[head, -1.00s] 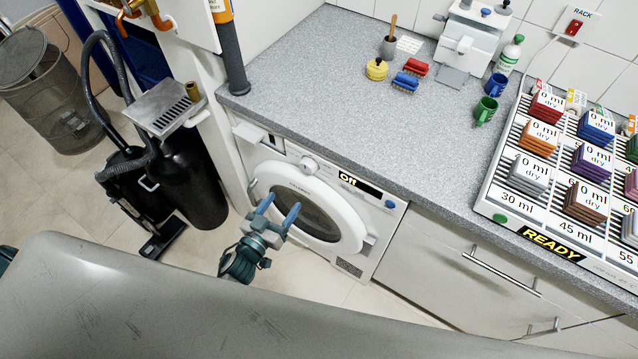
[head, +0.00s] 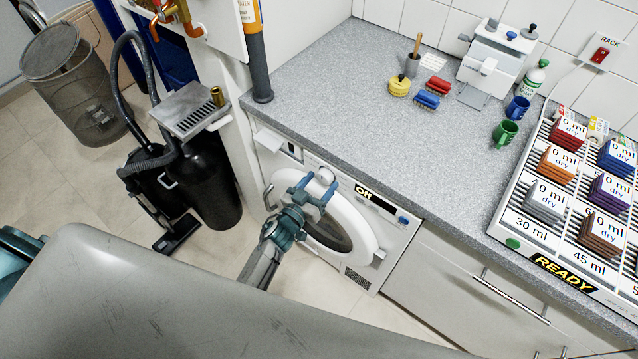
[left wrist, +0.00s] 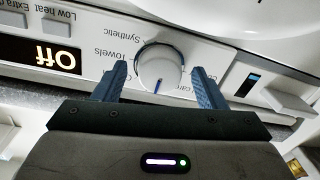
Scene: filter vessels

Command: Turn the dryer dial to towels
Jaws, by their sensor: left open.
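The dryer (head: 385,235) stands under the counter with its round door closed. Its display (head: 376,200) reads "Off"; the display also shows upside down in the left wrist view (left wrist: 52,55). The white dial (head: 325,176) is partly covered by my gripper in the head view. In the left wrist view the dial (left wrist: 160,66) has a dark blue pointer line toward the picture's bottom. The "Towels" label (left wrist: 113,57) is just left of it. My left gripper (head: 314,191) is open, its blue fingers either side of the dial (left wrist: 160,78). Finger contact is unclear. My right gripper is not seen.
The grey counter (head: 370,120) above the dryer holds brushes, mugs and a rack (head: 505,225) of coloured blocks. A black vacuum cleaner (head: 205,190) stands left of the dryer. White drawers (head: 440,275) are to its right.

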